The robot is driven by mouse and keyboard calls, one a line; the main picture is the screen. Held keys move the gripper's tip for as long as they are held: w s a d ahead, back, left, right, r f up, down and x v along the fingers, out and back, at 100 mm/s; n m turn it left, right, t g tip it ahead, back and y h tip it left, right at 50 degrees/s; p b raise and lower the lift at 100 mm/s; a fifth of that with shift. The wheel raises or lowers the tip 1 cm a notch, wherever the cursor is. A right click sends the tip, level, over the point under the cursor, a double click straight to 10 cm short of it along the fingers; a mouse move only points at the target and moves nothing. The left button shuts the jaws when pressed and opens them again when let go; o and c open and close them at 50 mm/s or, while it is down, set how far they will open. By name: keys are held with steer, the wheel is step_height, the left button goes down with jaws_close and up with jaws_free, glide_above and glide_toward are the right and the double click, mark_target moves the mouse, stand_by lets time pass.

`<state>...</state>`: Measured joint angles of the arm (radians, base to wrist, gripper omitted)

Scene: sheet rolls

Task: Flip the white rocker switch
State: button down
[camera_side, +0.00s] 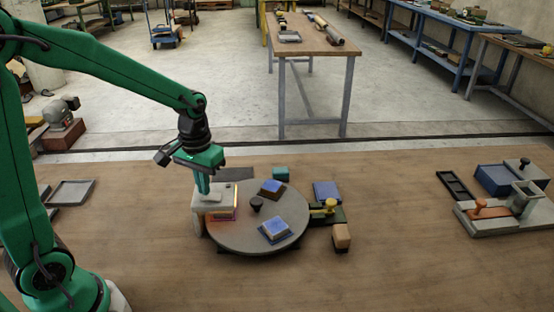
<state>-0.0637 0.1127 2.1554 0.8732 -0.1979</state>
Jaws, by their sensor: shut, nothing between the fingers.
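My gripper (203,189) is green and points straight down, shut and empty. Its fingertips are at the top of a whitish block (212,200) at the left edge of a round grey turntable (258,238). I cannot tell whether they touch it. The block has a small dark spot near its back right, and an orange and purple edged face shows on its right front. A white rocker switch cannot be clearly made out; it may be on this block, partly hidden by my fingers.
The turntable carries a black knob (256,204), a blue-topped block (275,229) and a brown and blue block (271,187). To its right are a yellow-knobbed fixture (330,206) and a tan block (341,237). A clamp-like fixture (500,213) stands far right. Front table room is clear.

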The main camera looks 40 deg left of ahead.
mark_target(203, 197)
steer(key=shift+f, duration=0.5)
stand_by(0.4)
steer(key=shift+r, duration=3.5)
steer(key=s+d+r+m+t, duration=0.1)
steer(key=s+r+t, duration=0.1)
steer(key=s, duration=0.4)
steer(key=s+d+r+m+t, duration=0.1)
steer(key=s+r+m+t, duration=0.1)
steer(key=s, duration=0.4)
steer(key=shift+r+t, duration=0.8)
steer(key=shift+r, duration=0.25)
steer(key=shift+s+d, duration=0.1)
